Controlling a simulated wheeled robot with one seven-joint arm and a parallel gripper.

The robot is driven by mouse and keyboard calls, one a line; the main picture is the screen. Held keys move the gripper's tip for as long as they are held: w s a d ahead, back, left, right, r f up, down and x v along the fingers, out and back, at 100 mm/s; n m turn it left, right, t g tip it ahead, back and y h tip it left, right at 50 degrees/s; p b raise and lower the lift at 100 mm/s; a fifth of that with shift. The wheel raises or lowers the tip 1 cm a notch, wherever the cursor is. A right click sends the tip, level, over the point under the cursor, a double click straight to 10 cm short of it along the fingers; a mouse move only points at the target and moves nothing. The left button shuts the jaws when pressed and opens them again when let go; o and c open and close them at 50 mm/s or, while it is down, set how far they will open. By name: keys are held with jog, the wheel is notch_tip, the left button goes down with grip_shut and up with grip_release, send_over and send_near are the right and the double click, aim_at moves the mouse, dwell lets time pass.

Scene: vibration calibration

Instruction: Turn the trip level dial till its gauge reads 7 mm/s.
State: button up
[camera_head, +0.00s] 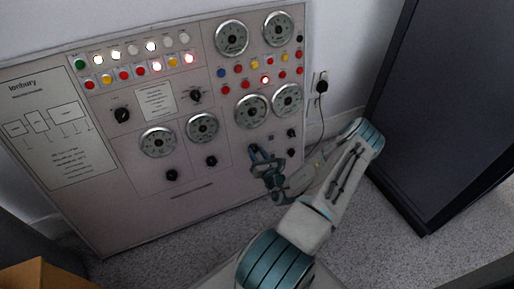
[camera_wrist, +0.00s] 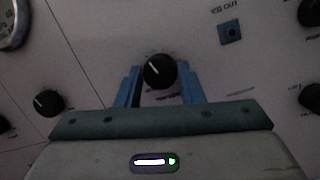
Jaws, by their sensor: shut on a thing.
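A black dial (camera_wrist: 160,71) with a white pointer line shows between the two blue fingers of my gripper (camera_wrist: 160,88) in the wrist view. The pointer tilts to the upper left. My gripper is shut on this dial; in the head view my gripper (camera_head: 257,152) is at the panel and hides the dial. A round gauge (camera_head: 251,110) sits on the panel above my gripper. Its needle and scale are too small to read. The lettering by the dial is too blurred to tell.
The control panel (camera_head: 95,205) carries more gauges, lamps and black knobs. Another knob (camera_wrist: 48,103) is left of my gripper, and a small square socket (camera_wrist: 230,33) is at upper right. A dark cabinet (camera_head: 445,100) stands to the right of my arm.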

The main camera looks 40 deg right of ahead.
jog(key=m+p, duration=0.2)
jog(key=m+h+p, duration=0.1)
jog(key=m+p, duration=0.1)
jog(key=m, duration=0.1)
jog(key=shift+a+r+m+h, duration=0.15)
jog(key=shift+m+h, duration=0.15)
jog(key=shift+m+g+h+p, duration=0.4)
jog(key=shift+m+g+p, duration=0.2)
jog(key=shift+m+p, duration=1.25)
jog(key=shift+f+m+b, duration=0.2)
jog(key=shift+m+b, duration=0.1)
jog(key=shift+m, duration=0.15)
jog(key=o, duration=1)
jog(key=p+v, duration=0.3)
jog(key=v, duration=1)
jog(key=shift+s+a+r, duration=0.1)
jog(key=shift+s+a, duration=0.15)
jog(key=shift+s, duration=0.1)
